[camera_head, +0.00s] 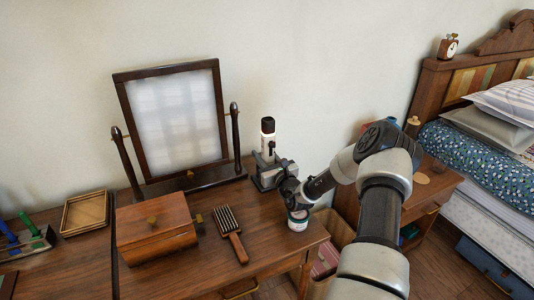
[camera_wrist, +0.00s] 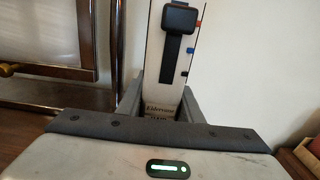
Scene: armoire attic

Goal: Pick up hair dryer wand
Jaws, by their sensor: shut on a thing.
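The hair dryer wand (camera_head: 267,128) stands about upright, white with a black top and a dark lower part, over the right end of the wooden dressing table (camera_head: 185,272). My gripper (camera_head: 272,174) is shut on its lower part. In the wrist view the wand (camera_wrist: 154,60) rises between the two grey fingers of my gripper (camera_wrist: 160,108), with a black part on its face, red and blue marks on its side and lettering low down. Its bottom end is hidden by the gripper, so I cannot tell whether it touches the table.
A tilting mirror (camera_head: 172,120) stands at the left of the wand. A wooden box (camera_head: 155,226) and a hairbrush (camera_head: 231,237) lie in front. A small jar (camera_head: 298,222) stands close below my wrist near the table's right edge. A bed (camera_head: 490,165) is at the right.

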